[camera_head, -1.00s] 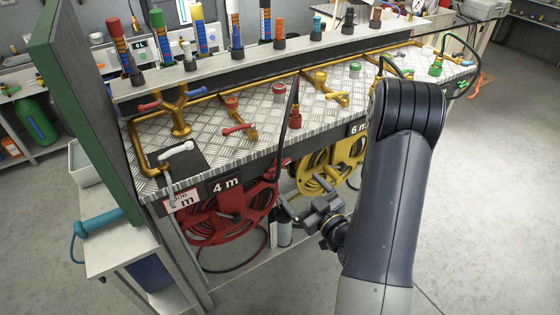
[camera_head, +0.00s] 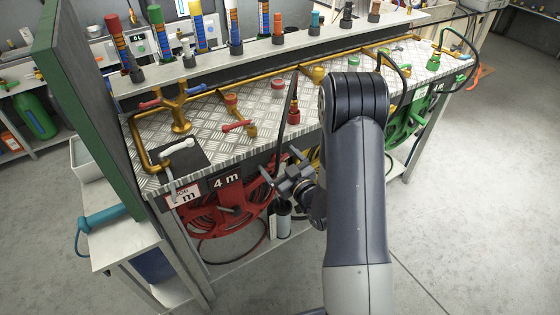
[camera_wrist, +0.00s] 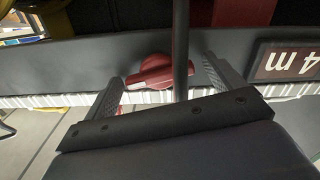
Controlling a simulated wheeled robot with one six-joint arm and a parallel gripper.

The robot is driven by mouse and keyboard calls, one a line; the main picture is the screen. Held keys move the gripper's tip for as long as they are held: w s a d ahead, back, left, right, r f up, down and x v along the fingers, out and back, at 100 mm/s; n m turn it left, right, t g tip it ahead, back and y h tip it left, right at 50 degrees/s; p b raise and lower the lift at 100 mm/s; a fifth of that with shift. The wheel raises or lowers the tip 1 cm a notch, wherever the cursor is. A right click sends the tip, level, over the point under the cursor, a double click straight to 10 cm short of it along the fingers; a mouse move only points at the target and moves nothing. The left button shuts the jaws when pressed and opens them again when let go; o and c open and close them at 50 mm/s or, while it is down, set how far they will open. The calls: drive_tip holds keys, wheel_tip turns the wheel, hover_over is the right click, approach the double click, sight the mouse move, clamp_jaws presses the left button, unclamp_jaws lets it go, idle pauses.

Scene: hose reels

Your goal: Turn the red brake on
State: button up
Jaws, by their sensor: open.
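A red knob with a short lever (camera_wrist: 153,70), which looks like the red brake, sits on the dark front panel in the wrist view, beside the 4 m label. Its lever points left. My gripper (camera_wrist: 166,78) is open, with one finger on each side of the knob in that view. The left finger's tip is close to the lever's end; I cannot tell whether they touch. In the head view my gripper (camera_head: 281,180) is at the bench front, right of the 4 m sign, and the knob is not clearly visible. The red hose reel (camera_head: 190,217) hangs below.
A dark hose (camera_wrist: 181,45) crosses between my fingers in the wrist view. The bench top (camera_head: 215,145) carries pipes and several valves, including a red-handled valve (camera_head: 236,126). A green reel (camera_head: 408,122) is at the right. The floor (camera_head: 470,210) on the right is clear.

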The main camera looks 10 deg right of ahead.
drive_tip(key=c, duration=1)
drive_tip(key=shift+o, duration=0.2)
drive_tip(key=shift+f+m+b, duration=0.2)
drive_tip(key=shift+m+b, duration=0.4)
drive_tip(key=shift+b, duration=0.35)
drive_tip(key=shift+r+m+b, duration=0.2)
drive_tip(key=shift+m+b, duration=0.4)
drive_tip(key=shift+m, duration=0.2)
drive_tip(key=o, duration=1)
drive_tip(key=shift+c, duration=0.2)
drive_tip(key=b+v, duration=0.2)
drive_tip(key=v, duration=0.9)
